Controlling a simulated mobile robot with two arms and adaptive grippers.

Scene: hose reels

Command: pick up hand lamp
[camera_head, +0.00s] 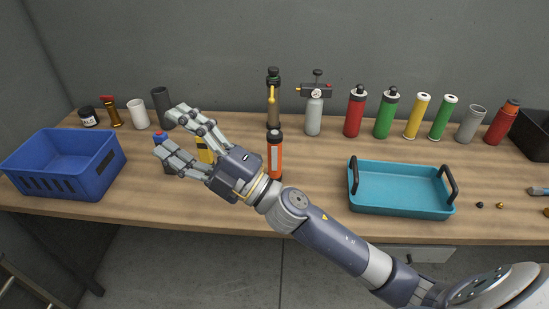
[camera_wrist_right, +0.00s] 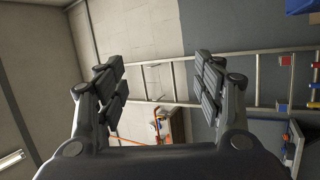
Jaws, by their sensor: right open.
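An orange upright cylinder with a black top and a pale panel, which looks like the hand lamp (camera_head: 275,157), stands on the workbench near the middle in the head view. My right gripper (camera_head: 172,130) is open and empty, left of the lamp, with its fingers pointing left and away from it. Its wrist is close to the lamp in the picture; I cannot tell the gap in depth. The open fingers also show in the right wrist view (camera_wrist_right: 158,82), with nothing between them; the lamp is not seen there. My left gripper is not in view.
A yellow object (camera_head: 205,153) and a blue-topped item (camera_head: 160,139) are partly hidden behind my right gripper. A blue crate (camera_head: 95,178) stands left, a teal tray (camera_head: 400,205) right. Several bottles and canisters line the back. A ladder (camera_wrist_right: 160,80) shows in the wrist view.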

